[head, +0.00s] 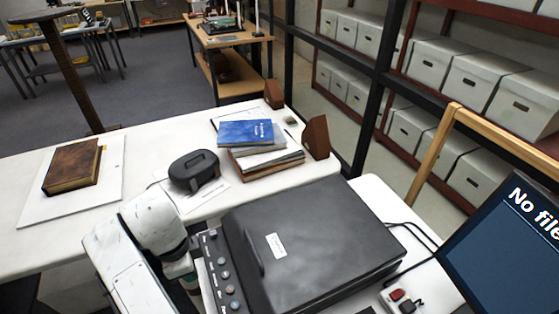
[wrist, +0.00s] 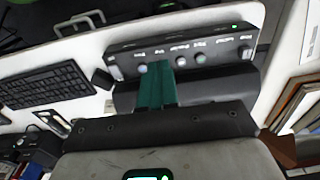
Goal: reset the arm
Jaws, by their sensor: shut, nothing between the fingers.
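My gripper (wrist: 158,68) shows in the wrist view as two green fingers pressed together, shut and empty. They point at the knob panel (wrist: 205,58) of a dark machine; I cannot tell whether they touch it. In the head view my white arm (head: 152,225) reaches in from the bottom, left of the same dark grey machine (head: 310,245) with its row of knobs. My gripper cannot be made out there.
A black case (head: 194,170), stacked books (head: 265,160) and wooden bookends stand on the white table. A brown book (head: 72,166) lies on a white board at left. A monitor (head: 515,245) is at right. A keyboard (wrist: 45,85) shows in the wrist view.

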